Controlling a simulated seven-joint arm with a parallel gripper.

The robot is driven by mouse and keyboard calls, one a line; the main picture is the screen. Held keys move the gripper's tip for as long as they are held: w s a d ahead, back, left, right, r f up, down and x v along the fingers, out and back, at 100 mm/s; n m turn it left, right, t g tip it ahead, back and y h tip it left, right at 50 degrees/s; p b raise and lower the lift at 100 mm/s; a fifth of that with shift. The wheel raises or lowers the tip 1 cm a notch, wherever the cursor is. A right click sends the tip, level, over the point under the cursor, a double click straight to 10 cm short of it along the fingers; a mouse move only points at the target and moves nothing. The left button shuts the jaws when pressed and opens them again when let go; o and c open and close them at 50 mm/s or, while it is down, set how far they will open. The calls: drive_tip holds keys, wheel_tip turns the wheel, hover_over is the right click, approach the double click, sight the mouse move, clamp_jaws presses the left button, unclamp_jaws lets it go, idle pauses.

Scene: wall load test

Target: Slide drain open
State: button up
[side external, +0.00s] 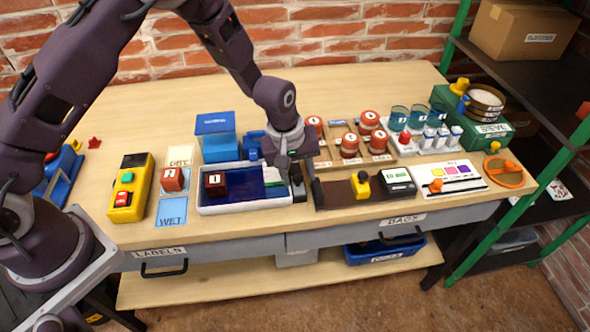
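A white-rimmed basin (235,208) with a dark blue inside sits at the front middle of the table. A dark red block (216,184) with a white label stands in its left part. A green and white piece (277,190) is at its right end; I cannot tell for sure that this is the drain slide. My gripper (306,184) points down just right of that end. Its two dark fingers look apart, with nothing visible between them. The gripper hides part of the basin's right end, and I cannot tell whether a finger touches it.
A yellow button box (131,188) and a red block (173,179) on cards are left. A blue box (216,138) stands behind the basin. A brown tray (338,193) with a yellow-black piece (361,184) is close on the right. Red-capped jars (349,145) stand behind it.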

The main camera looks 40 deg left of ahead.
sight(296, 178)
drive_tip(key=shift+s+a+f, duration=0.1)
idle(0.4)
drive_tip(key=shift+w+v, duration=0.25)
drive_tip(key=shift+v, duration=0.9)
drive_tip(key=shift+w+v, duration=0.25)
drive_tip(key=shift+v, duration=0.9)
drive_tip(key=shift+w+v, duration=0.2)
drive_tip(key=shift+v, duration=0.95)
drive_tip(key=shift+r, duration=0.45)
drive_tip(key=s+a+r+m+t, duration=0.1)
drive_tip(key=s+a+r+m, duration=0.15)
drive_tip(key=s+r, duration=0.5)
drive_tip(key=s+a+r+m+t, duration=0.1)
drive_tip(key=s+a+r+m, duration=0.3)
drive_tip(key=r, duration=0.7)
drive_tip(key=s+a+r+m, duration=0.1)
drive_tip(key=s, duration=0.7)
drive_tip(key=s+a+r+m+t, duration=0.1)
drive_tip(key=s+a, duration=0.1)
drive_tip(key=s, duration=0.7)
drive_tip(key=shift+s+r+y, duration=0.3)
drive_tip(key=shift+r, duration=0.05)
